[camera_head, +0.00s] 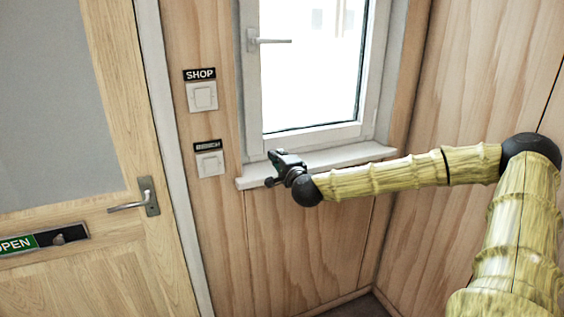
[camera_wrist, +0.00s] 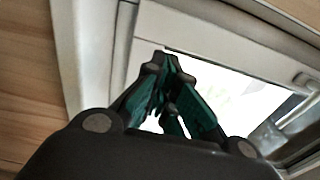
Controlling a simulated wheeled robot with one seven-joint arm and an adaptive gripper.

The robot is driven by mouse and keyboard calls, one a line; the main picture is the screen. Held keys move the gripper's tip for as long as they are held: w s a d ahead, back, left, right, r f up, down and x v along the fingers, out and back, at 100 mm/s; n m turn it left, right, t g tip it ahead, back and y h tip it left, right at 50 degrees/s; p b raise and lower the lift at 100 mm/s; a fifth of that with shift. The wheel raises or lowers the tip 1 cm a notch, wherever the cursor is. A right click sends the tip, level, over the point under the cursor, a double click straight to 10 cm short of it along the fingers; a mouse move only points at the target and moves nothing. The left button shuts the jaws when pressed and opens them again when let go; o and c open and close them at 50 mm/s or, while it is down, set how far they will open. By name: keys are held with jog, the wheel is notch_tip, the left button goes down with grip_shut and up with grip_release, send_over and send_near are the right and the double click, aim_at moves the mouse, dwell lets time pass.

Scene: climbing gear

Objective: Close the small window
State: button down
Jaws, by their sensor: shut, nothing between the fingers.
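The small window (camera_head: 312,132) has a white frame and a bright pane. Its sash looks in or close to its frame; I cannot tell whether it is flush. Its handle (camera_head: 270,41) is on the left side and points horizontally right. My gripper (camera_head: 275,157) is shut and empty, just above the sill at the window's lower left corner. In the wrist view, the dark green fingers (camera_wrist: 166,62) meet in front of the white window frame (camera_wrist: 205,38). I cannot tell whether they touch it. A blurred handle shows at the right (camera_wrist: 305,82).
A white sill (camera_head: 335,158) juts out under the window. Two light switches, labelled SHOP (camera_head: 203,96) and another (camera_head: 209,163), are on the wooden wall to the left. A wooden door (camera_head: 140,235) with a lever handle (camera_head: 130,206) stands further left.

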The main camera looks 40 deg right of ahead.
jog(key=shift+v, duration=1.7)
